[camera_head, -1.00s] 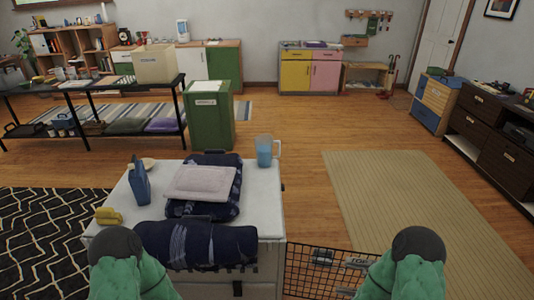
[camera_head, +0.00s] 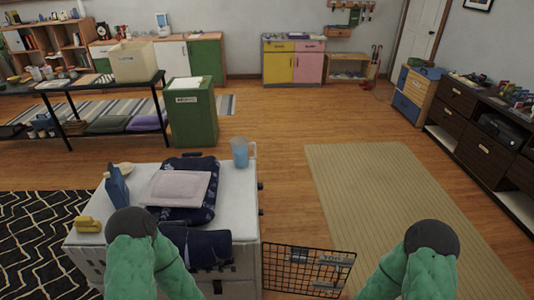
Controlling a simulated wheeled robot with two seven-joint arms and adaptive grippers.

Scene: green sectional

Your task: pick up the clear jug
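The clear jug (camera_head: 240,153) stands upright near the far right corner of the white cabinet top (camera_head: 226,214). It looks bluish, and its handle is on the right side. My two green arms come in at the bottom of the view, one left of centre and one at the right. No gripper fingers are visible on either arm. Both arms are nearer to me than the jug, and neither touches it.
Folded dark blue cloths with a pale folded cloth (camera_head: 178,187) on top lie left of the jug. A blue bottle-like item (camera_head: 116,187) and a yellow object (camera_head: 88,224) are farther left. A black wire basket (camera_head: 306,269) hangs at the cabinet's right. Floor is clear around the beige rug (camera_head: 395,210).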

